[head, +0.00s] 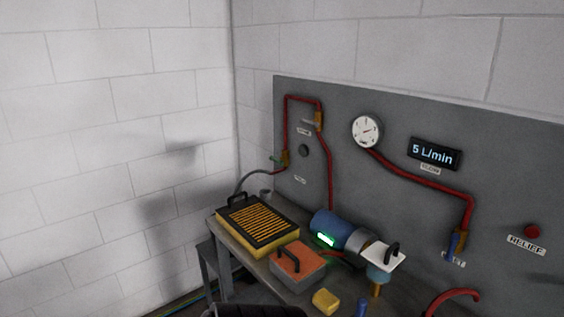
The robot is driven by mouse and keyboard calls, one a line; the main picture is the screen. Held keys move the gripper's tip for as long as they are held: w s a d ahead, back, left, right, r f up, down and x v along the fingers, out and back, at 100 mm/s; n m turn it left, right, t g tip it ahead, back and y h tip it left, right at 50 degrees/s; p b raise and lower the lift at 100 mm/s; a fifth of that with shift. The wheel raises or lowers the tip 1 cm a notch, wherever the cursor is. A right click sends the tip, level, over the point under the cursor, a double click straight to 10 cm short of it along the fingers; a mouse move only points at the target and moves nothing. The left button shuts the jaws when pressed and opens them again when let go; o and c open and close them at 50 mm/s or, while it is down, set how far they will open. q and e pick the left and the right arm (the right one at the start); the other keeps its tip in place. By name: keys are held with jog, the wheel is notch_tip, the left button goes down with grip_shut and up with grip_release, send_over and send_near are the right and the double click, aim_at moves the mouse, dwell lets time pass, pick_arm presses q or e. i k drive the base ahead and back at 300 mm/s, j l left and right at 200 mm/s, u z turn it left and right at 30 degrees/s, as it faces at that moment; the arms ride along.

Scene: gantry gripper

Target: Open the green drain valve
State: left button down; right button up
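The lever points to the left, roughly level as seen here. Nothing touches the valve. Neither gripper can be made out. A dark shape at the bottom edge, left of centre, is cut off, and I cannot tell what it is.
The grey panel (390,111) carries a dial gauge (366,131), a "5 L/min" display (434,153), a blue-handled valve (453,245) and a red relief button (532,231). The bench below holds a yellow-black filter box (258,226), an orange-lidded box (298,261), a blue pump (331,226) and a yellow block (326,301).

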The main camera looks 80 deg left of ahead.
aim_at(271, 157)
jog(key=u, duration=2.6)
jog(key=i+j, duration=0.2)
jog(key=j, duration=0.1)
